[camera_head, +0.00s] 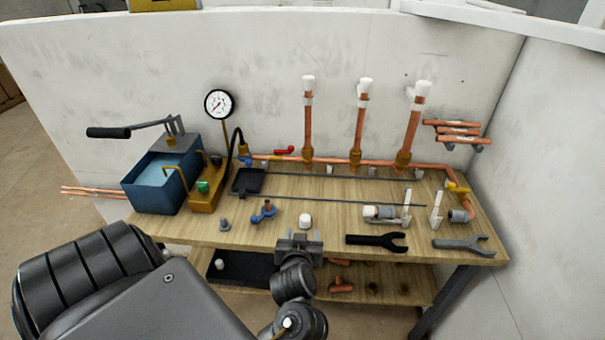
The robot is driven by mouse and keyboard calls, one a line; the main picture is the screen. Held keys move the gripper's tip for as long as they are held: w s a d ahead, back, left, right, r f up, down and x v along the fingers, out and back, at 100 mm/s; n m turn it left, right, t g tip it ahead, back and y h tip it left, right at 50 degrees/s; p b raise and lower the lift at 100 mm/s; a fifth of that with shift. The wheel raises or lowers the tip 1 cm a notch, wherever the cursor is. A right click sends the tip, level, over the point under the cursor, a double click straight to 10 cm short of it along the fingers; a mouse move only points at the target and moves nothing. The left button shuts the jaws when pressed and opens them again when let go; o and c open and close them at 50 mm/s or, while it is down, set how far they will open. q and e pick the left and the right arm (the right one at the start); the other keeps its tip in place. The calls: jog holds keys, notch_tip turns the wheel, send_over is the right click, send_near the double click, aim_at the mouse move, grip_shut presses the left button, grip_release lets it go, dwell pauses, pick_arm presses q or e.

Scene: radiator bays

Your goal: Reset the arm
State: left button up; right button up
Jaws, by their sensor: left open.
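My left arm comes in from the lower left, and its gripper (300,237) is at the front edge of the wooden workbench (330,225). The gripper is open, and I see nothing held in it. A small white cap (305,220) stands on the bench just beyond the fingertips, apart from them as far as I can tell. My forearm hides part of the floor and of the bench's lower left. My right gripper is not in view.
A blue pump tank (160,183) with a lever stands at the left, near a pressure gauge (219,104). Copper pipes (308,130) rise along the back wall. A black wrench (376,242) and a grey wrench (463,244) lie right of the gripper. A lower shelf (385,283) holds fittings.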

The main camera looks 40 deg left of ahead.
pick_arm(q)
jog(key=s+d+f+m+g+h, duration=0.3)
jog(key=s+d+f+m+h, duration=0.15)
jog(key=s, duration=0.45)
jog(key=s+d+f+m+g+h, duration=0.4)
jog(key=s+d+f+m, duration=0.15)
jog(key=s, duration=0.35)
notch_tip(320, 180, down, 24)
jog(key=s+g, duration=0.2)
jog(key=s+a+f, duration=0.2)
jog(key=s+f, duration=1.4)
jog(key=f, duration=0.1)
jog(key=shift+s+g, duration=0.3)
jog(key=shift+g, duration=0.1)
